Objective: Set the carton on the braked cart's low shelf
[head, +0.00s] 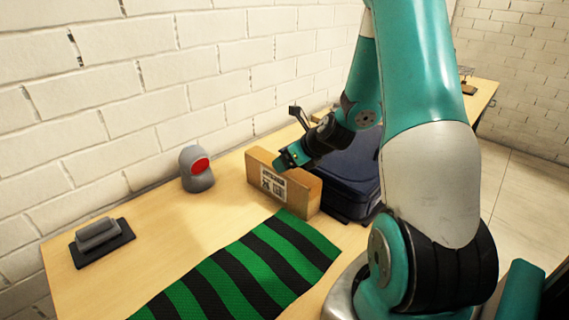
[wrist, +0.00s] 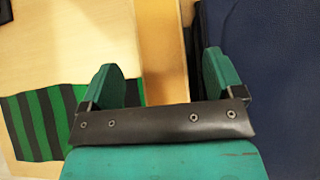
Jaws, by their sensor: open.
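The carton (head: 300,193) is a brown cardboard box with a printed white label, standing on the wooden table. In the wrist view its narrow top (wrist: 163,45) runs between my fingers. My gripper (head: 287,155) is at the carton's top, one teal finger showing in front of the labelled face. In the wrist view my gripper (wrist: 158,75) is open, with the fingers apart on either side of the carton and gaps beside it. I cannot tell how low the fingertips reach. No cart or low shelf shows clearly in either view.
A dark blue case (head: 350,172) stands close right of the carton. A green-and-black striped cloth (head: 250,265) lies in front. A grey cap-like item with a red patch (head: 197,170) and a dark stacked object (head: 100,240) are to the left. A brick wall runs behind.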

